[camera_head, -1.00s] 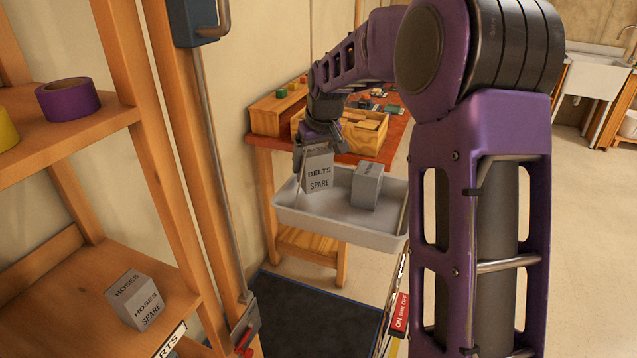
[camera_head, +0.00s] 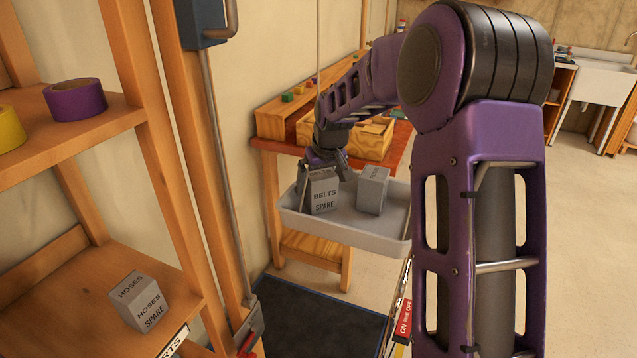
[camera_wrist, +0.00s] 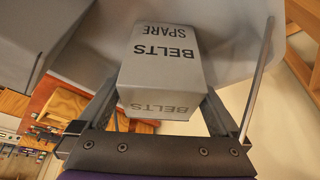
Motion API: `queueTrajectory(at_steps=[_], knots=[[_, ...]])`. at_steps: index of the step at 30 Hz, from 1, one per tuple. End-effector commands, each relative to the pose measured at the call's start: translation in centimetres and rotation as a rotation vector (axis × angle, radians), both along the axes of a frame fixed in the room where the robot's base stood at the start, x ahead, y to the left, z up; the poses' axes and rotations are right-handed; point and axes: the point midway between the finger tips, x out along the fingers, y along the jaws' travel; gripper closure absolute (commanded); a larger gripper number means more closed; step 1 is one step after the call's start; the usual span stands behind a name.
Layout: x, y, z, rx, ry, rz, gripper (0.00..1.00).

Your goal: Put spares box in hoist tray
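A grey spares box marked BELTS SPARE (camera_head: 323,195) stands upright in the left part of the pale grey hoist tray (camera_head: 345,231). It also fills the middle of the wrist view (camera_wrist: 162,60). My gripper (camera_head: 327,175) is over the box, one finger on either side of its top. The fingers look spread, with narrow gaps beside the box in the wrist view (camera_wrist: 161,108). The box's underside is hidden, but it appears to rest on the tray floor.
A second grey box (camera_head: 373,190) stands to the right in the tray. A HOSES SPARE box (camera_head: 140,301) is on the wooden shelf at left, with purple tape (camera_head: 76,100) above. A workbench with a wooden crate (camera_head: 372,142) is behind the tray. A dark mat (camera_head: 320,318) lies below.

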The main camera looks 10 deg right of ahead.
Motion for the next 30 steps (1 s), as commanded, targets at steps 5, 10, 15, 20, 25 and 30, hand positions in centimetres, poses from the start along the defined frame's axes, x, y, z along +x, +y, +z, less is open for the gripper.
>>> queueTrajectory(at_steps=[5, 10, 15, 20, 25, 30], knots=[[-0.1, 0.0, 0.7, -0.001, -0.002, 0.000, 0.00], [-1.0, -0.2, 3.3, -0.001, -0.005, 0.000, 0.00], [-2.5, -0.5, 6.8, -0.001, -0.005, -0.001, 0.00], [-3.6, -0.8, 9.5, -0.001, -0.004, -0.001, 0.00], [-4.3, -0.9, 11.1, 0.001, -0.001, -0.001, 0.00], [-4.5, -0.9, 11.4, 0.000, 0.000, 0.000, 0.00]])
